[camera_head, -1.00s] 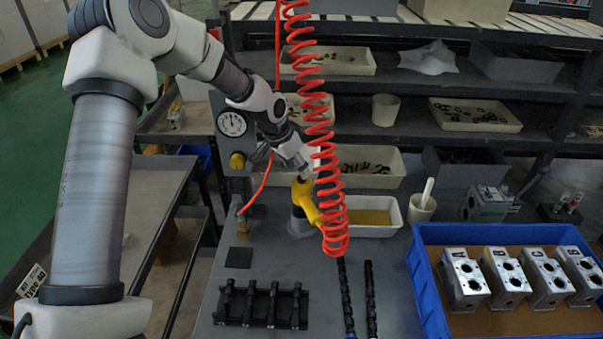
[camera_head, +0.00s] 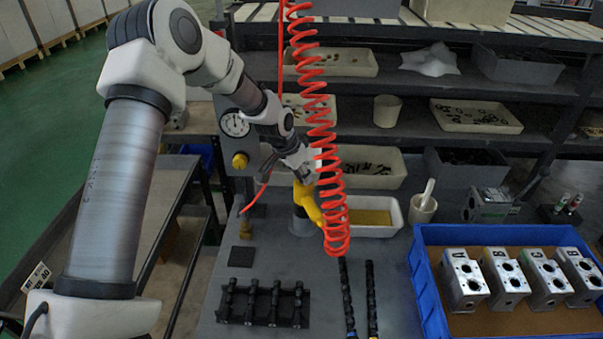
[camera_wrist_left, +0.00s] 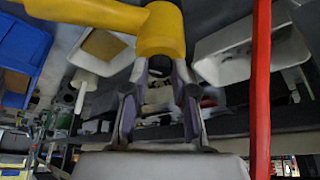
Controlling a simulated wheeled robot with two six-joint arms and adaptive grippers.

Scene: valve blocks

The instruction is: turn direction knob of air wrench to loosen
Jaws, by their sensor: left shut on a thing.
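The yellow air wrench (camera_head: 308,203) stands in a grey round holder on the bench, partly behind the red coiled hose. My left gripper (camera_head: 304,178) is at its upper end. In the left wrist view, the wrench's yellow body (camera_wrist_left: 160,32) fills the top middle. My left gripper's fingers (camera_wrist_left: 159,68) are on both sides of the dark direction knob (camera_wrist_left: 160,63) at the wrench's end and are shut on it. The knob's turned position is too small and dark to tell. My right gripper is in neither view.
The red coiled hose (camera_head: 322,130) hangs close beside my gripper. A pressure gauge (camera_head: 234,124) stands to the left. A blue crate (camera_head: 428,290) with lettered valve blocks is at the right, and a black rack (camera_head: 263,303) is in front. Shelves with trays stand behind.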

